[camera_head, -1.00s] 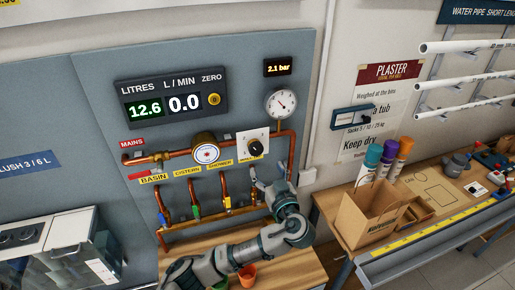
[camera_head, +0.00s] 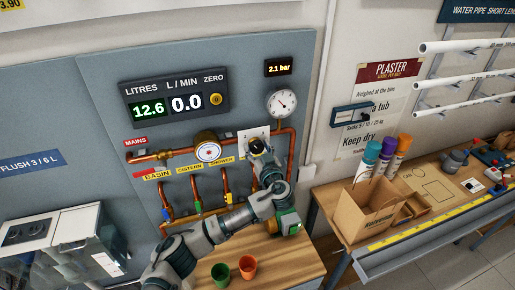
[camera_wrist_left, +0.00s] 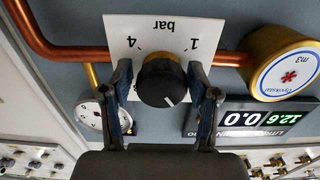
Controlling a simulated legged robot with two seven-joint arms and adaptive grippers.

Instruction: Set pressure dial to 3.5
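The pressure dial is a black knob (camera_wrist_left: 163,82) with a brass collar on a white plate (camera_wrist_left: 118,35). The plate reads bar, 4 and 1, upside down in the left wrist view. A white line on the knob's face points to the lower right there. My left gripper (camera_wrist_left: 165,98) is open, one finger on each side of the knob with small gaps visible. In the head view, my left gripper (camera_head: 262,158) is at the plate and partly covers it. The small display (camera_head: 278,68) reads 2.1 bar. My right gripper is not in view.
A round gauge (camera_head: 281,103) is above right of the plate. A brass water meter (camera_head: 207,150) and copper pipes (camera_head: 175,155) are to the left. Green (camera_head: 221,274) and orange (camera_head: 248,266) cups stand on the bench below. A cardboard box (camera_head: 365,210) is on the right table.

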